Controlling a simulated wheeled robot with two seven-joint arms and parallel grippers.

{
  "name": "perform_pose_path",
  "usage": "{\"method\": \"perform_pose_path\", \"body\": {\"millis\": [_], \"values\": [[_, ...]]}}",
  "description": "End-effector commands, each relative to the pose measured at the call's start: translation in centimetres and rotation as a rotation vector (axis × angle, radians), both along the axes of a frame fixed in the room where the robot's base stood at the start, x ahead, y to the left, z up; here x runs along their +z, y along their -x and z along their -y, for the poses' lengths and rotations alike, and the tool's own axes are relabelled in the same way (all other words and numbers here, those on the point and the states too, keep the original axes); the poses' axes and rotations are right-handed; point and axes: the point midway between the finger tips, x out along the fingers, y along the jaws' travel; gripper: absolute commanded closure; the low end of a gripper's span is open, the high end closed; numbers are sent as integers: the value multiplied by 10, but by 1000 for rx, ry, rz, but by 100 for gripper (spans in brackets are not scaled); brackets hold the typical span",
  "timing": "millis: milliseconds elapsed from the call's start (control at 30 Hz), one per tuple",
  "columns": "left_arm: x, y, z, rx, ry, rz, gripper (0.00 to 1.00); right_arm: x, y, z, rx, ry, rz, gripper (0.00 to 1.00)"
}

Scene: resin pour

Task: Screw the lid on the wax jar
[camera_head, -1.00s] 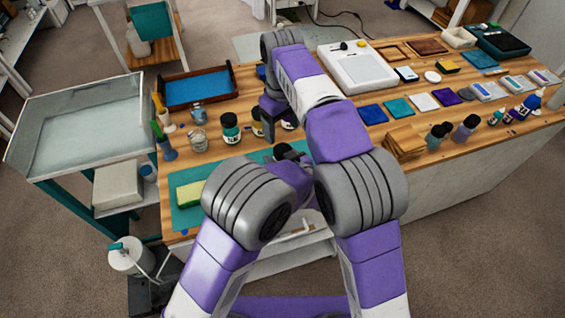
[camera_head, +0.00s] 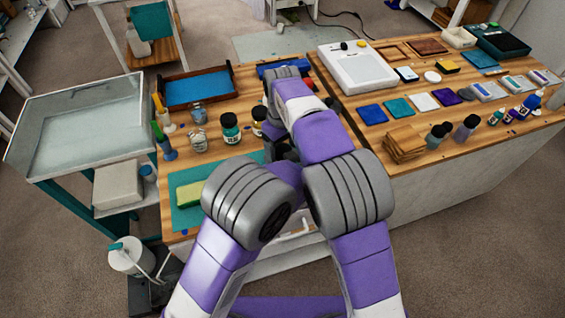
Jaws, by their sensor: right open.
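Several small jars stand on the left part of the wooden bench: a clear glass jar (camera_head: 198,141), a dark jar with a white label (camera_head: 230,128) and a brown jar (camera_head: 258,121). I cannot tell for sure which is the wax jar, and I cannot make out a loose lid. My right gripper (camera_head: 270,126) is open, just right of the brown jar and largely hidden by my own forearm. My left gripper (camera_head: 283,148) is a dark shape near the front of the bench, mostly covered by my arms; its jaws cannot be made out.
A teal mat (camera_head: 184,219) with a green and yellow block (camera_head: 190,193) lies at the front left. A blue-filled tray (camera_head: 199,90) stands behind the jars. Coloured tiles, a pale scale-like panel (camera_head: 356,69) and brown boards (camera_head: 404,143) fill the right side.

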Motion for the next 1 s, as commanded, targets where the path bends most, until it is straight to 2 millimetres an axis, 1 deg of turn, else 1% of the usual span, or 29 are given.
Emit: {"method": "perform_pose_path", "body": {"millis": [200, 367, 500, 567, 600, 667, 900, 1000], "values": [[0, 0, 0, 0, -1, 1, 100, 0, 0, 0, 0, 0, 0, 26], [0, 0, 0, 0, -1, 1, 100, 0, 0, 0, 0, 0, 0, 50], [0, 0, 0, 0, -1, 1, 100, 0, 0, 0, 0, 0, 0, 72], [0, 0, 0, 0, -1, 1, 100, 0, 0, 0, 0, -1, -1, 81], [0, 0, 0, 0, -1, 1, 100, 0, 0, 0, 0, -1, -1, 83], [0, 0, 0, 0, -1, 1, 100, 0, 0, -1, -13, -1, -1, 83], [0, 0, 0, -1, 0, 1, 100, 0, 0, -1, -243, -2, 0, 83], [0, 0, 0, -1, 0, 1, 100, 0, 0, -1, -290, -2, 0, 83]]}}
